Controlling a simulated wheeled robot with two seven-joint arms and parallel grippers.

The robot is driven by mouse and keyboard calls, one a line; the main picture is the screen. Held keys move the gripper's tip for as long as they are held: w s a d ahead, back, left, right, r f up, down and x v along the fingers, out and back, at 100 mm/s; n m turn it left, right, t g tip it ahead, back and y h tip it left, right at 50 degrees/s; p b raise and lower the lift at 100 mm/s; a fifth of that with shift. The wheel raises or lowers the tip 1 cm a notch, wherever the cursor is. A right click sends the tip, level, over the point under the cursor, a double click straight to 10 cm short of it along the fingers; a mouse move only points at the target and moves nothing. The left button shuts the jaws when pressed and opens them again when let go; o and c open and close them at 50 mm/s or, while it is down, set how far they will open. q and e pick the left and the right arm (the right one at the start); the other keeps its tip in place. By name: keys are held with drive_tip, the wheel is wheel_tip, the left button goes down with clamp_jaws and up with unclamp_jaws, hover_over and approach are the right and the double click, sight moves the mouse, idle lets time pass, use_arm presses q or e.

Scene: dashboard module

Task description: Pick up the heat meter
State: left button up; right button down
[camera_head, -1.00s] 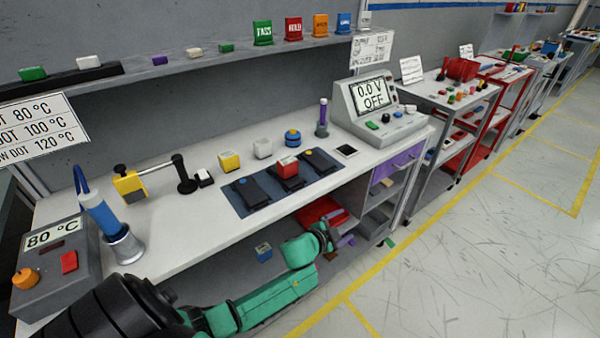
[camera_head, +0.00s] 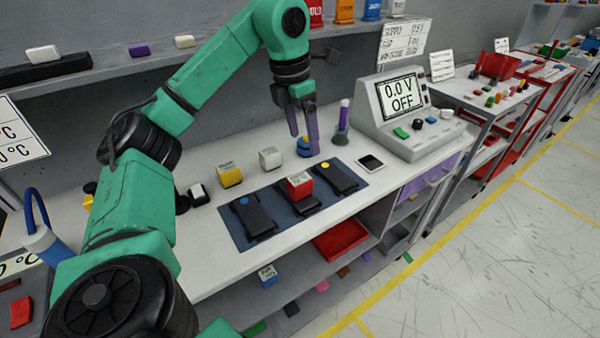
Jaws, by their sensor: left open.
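My left gripper (camera_head: 305,142) hangs over the bench with its purple fingers pointing down, open, around or just in front of a round blue object (camera_head: 303,148). The fingers partly hide that object, and I cannot tell whether they touch it. No label shows which object is the heat meter. A purple-topped stick (camera_head: 343,118) stands upright in a dark base just right of the gripper. A white cube (camera_head: 270,158), a yellow cube (camera_head: 229,175) and a red cube (camera_head: 299,185) stand nearby, the red one on a black module. My right gripper is not in view.
Black modules (camera_head: 254,216) lie on a dark blue mat (camera_head: 232,232) at the bench's front. A grey meter box (camera_head: 405,140) reading 0.0 V OFF stands right. A shelf (camera_head: 110,75) runs behind my arm. A red tray (camera_head: 342,240) sits below the bench top.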

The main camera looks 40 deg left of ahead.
sight(299, 178)
use_arm(q)
drive_tip(key=shift+y, duration=0.3)
drive_tip(key=f+b, duration=0.1)
drive_tip(key=s+f+b, duration=0.1)
drive_tip(key=f+b, duration=0.2)
drive_tip(key=shift+s+a, duration=0.25)
drive_tip(key=shift+a, duration=0.1)
drive_tip(key=f, duration=0.2)
drive_tip(key=shift+w+d+f, duration=0.2)
drive_tip(key=shift+f, duration=0.1)
drive_tip(key=f, duration=0.6)
drive_tip(key=shift+w+f+p, duration=0.15)
drive_tip(key=shift+w+p, duration=0.05)
drive_tip(key=shift+p, duration=0.2)
drive_tip(key=shift+w+a+f, duration=0.15)
drive_tip(key=shift+f, duration=0.05)
drive_tip(key=c, duration=1.3)
clamp_jaws()
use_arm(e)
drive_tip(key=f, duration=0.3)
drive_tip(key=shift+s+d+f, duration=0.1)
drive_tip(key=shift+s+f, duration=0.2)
use_arm(q)
drive_tip(key=shift+r, duration=0.15)
